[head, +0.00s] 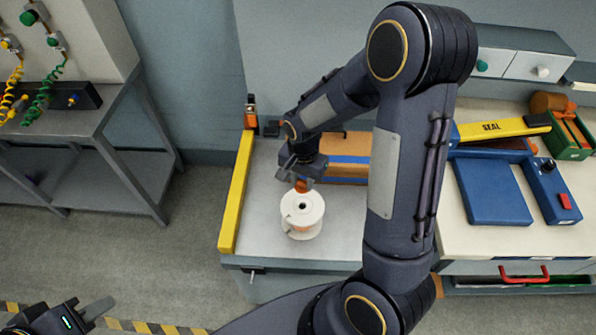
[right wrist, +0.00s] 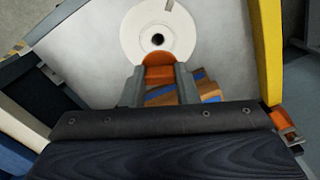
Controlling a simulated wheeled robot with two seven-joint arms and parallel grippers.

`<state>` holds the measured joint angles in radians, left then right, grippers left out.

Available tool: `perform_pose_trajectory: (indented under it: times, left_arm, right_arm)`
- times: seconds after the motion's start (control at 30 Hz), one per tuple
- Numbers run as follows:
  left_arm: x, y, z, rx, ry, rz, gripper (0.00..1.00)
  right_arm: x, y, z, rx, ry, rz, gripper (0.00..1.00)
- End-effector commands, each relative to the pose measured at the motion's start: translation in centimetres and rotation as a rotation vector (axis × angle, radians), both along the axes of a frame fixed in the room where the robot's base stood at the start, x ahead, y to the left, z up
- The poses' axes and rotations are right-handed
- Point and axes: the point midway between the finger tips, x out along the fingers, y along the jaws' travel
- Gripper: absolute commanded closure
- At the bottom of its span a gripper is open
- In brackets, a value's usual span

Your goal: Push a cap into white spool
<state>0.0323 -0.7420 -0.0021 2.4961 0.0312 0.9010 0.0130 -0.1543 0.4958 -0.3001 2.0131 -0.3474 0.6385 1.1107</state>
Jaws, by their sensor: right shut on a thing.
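The white spool (head: 303,222) stands upright on the grey table, its dark centre hole facing up and open. It also shows at the top of the right wrist view (right wrist: 185,38). My right gripper (head: 301,180) is shut on a small orange cap (head: 301,187). In the right wrist view the cap (right wrist: 158,72) sits between the two fingers, overlapping the spool's near rim and beside the hole. I cannot tell whether the cap touches the spool. My left gripper (head: 84,316) is at the bottom left, far from the spool; its jaw opening is unclear.
A yellow rail (head: 236,195) edges the table's left side. A cardboard box with blue tape (head: 348,158) lies behind the spool. My right arm hides part of the table. A blue panel (head: 492,192) and a yellow sealer (head: 490,129) are on the right bench.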

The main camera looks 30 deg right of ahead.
Motion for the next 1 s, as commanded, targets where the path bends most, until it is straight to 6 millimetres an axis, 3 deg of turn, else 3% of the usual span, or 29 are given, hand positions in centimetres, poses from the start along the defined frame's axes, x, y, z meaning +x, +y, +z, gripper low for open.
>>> perform_pose_trajectory:
  times: [0.7,1.0]
  left_arm:
    - [0.0,0.0,-4.6,0.000,0.000,0.000,0.70]
    - [0.0,0.0,-4.9,0.000,0.000,0.000,0.70]
  right_arm:
    - [0.0,0.0,-6.3,-0.001,0.001,0.000,1.00]
    - [0.0,0.0,-6.8,0.000,0.000,0.001,1.00]
